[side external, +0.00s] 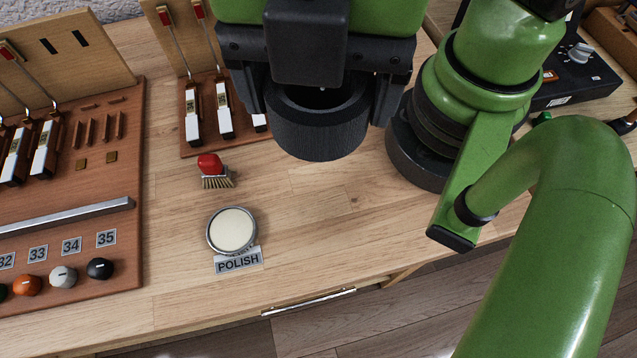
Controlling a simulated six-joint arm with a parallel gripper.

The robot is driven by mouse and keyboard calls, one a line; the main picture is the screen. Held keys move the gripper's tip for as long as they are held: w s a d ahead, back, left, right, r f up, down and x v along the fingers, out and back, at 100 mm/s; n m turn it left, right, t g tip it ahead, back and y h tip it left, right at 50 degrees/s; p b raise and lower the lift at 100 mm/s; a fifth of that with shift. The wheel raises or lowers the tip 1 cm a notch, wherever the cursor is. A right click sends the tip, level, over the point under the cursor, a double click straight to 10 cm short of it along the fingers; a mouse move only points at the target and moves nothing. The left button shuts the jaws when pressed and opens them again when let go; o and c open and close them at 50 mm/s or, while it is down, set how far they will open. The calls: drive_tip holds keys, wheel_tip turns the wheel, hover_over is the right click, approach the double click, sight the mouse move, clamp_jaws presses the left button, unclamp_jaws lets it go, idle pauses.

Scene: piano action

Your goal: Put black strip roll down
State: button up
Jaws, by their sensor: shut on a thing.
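The black strip roll (318,125) is a thick dark ring with a ribbed outer side. My gripper (318,105) is shut on it, with one black finger on its left side and one on its right. The roll shows above the wooden bench top (290,205) in the upper middle of the side external view. Its upper part is partly hidden by my gripper body. I cannot tell from this one view how far it is above the bench.
A polish tin (231,230) with a POLISH label (239,259) and a red-handled brush (213,171) lie left of the roll. A board with key parts (70,190) is at far left. A black box (575,75) stands at right. Bare bench lies below the roll.

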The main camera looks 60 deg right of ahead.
sight(318, 216)
wheel_tip(318, 216, down, 20)
drive_tip(key=shift+f, duration=0.1)
idle(0.6)
drive_tip(key=shift+f, duration=0.1)
drive_tip(key=o, duration=0.9)
wheel_tip(318, 216, up, 12)
drive_tip(key=shift+w+r, duration=0.1)
drive_tip(key=shift+r, duration=0.05)
